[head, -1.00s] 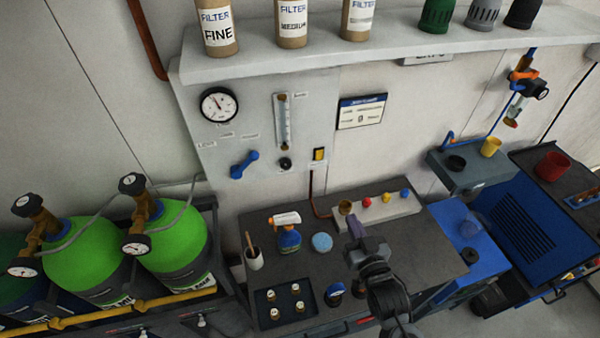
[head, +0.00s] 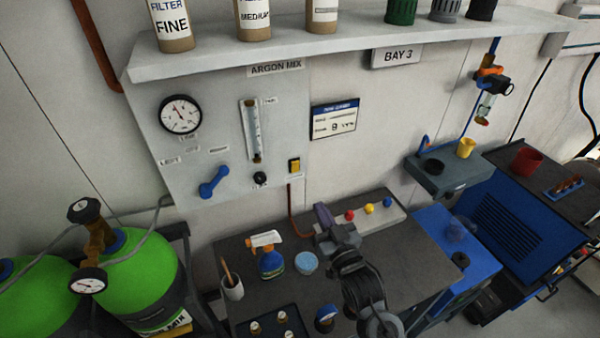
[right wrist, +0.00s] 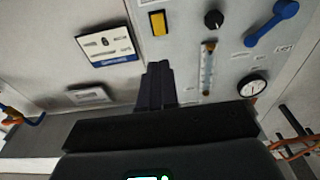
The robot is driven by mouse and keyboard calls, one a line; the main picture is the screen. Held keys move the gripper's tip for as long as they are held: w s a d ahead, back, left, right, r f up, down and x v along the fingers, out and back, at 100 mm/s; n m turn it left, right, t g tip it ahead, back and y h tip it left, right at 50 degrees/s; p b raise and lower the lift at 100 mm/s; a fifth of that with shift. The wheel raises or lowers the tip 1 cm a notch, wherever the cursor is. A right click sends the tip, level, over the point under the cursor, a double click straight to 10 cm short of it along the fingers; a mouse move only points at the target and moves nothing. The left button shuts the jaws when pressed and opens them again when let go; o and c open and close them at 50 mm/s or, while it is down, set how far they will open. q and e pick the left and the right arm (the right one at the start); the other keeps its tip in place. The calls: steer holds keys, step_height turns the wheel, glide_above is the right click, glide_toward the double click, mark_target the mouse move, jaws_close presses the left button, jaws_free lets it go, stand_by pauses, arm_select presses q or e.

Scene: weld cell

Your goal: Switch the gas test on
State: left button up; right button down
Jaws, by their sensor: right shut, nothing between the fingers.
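A grey panel (head: 222,178) marked ARGON MIX is fixed to the wall. At its lower right is a small yellow and black switch (head: 294,165), the likely gas test switch. Its label is too small to read. It also shows at the top of the right wrist view (right wrist: 158,23). My right gripper (head: 322,214) is shut and empty, below and slightly right of the switch and apart from it. Its closed fingers (right wrist: 158,72) point toward the panel in the right wrist view. My left gripper is not in view.
The panel also carries a round gauge (head: 180,114), a flow tube (head: 252,130), a black knob (head: 260,179) and a blue lever (head: 214,182). A spray bottle (head: 268,256) and a row of coloured buttons (head: 370,208) are on the bench below. A shelf (head: 350,38) overhangs the panel.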

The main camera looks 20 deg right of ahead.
mark_target(296, 164)
arm_select(q)
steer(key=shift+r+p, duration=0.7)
steer(key=shift+p, duration=0.05)
arm_select(e)
steer(key=w, duration=0.4)
steer(key=w+r, duration=0.1)
steer(key=w, duration=0.9)
steer(key=shift+a+r, duration=0.25)
steer(key=shift+r, duration=0.1)
steer(key=shift+s, duration=0.1)
